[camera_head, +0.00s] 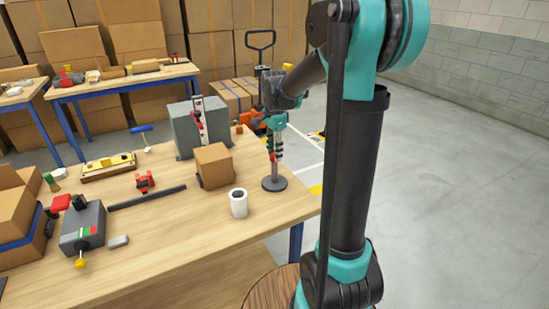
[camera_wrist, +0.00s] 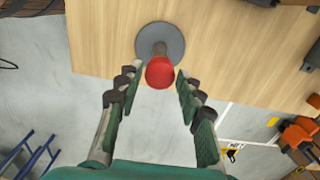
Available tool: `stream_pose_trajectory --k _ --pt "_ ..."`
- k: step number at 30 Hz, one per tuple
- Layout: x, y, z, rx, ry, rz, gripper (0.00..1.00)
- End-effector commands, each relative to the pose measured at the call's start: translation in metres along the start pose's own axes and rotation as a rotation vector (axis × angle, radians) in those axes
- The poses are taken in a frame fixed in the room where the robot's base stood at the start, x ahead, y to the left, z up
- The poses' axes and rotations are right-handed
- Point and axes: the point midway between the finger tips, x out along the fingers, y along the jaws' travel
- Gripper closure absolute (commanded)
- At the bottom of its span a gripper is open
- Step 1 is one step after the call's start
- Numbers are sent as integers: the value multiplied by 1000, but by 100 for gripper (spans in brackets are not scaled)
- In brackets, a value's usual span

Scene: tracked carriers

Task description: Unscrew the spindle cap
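A grey spindle (camera_head: 275,171) stands upright on a round dark base (camera_head: 274,184) near the table's right edge. In the wrist view its red cap (camera_wrist: 160,72) shows from above, over the round grey base (camera_wrist: 174,37). My gripper (camera_wrist: 157,76) has its green fingers apart, one on each side of the cap, with a visible gap on both sides. Whether the fingertips are level with the cap is hard to tell.
The wooden table (camera_head: 200,235) holds a white cup (camera_head: 238,203) and a cardboard box (camera_head: 213,165) left of the spindle. A grey block (camera_head: 190,135) stands behind the box. A dark bar (camera_head: 148,197) and a grey device (camera_head: 83,228) lie further left.

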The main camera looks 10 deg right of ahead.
Motion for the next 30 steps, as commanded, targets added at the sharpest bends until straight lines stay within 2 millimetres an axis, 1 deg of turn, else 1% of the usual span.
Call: stream_pose_trajectory --k 1,4,5,8,10,24,27,30 --pt "0 0 0 0 0 0 73" --pt "0 0 0 0 0 0 85" --pt "0 0 0 0 0 0 87" --pt "0 0 0 -21 0 0 87" --pt "0 0 0 -79 0 0 87" --pt "0 0 0 -674 0 0 87" --pt "0 0 0 -777 0 0 87" --pt "0 0 0 -837 0 0 87"
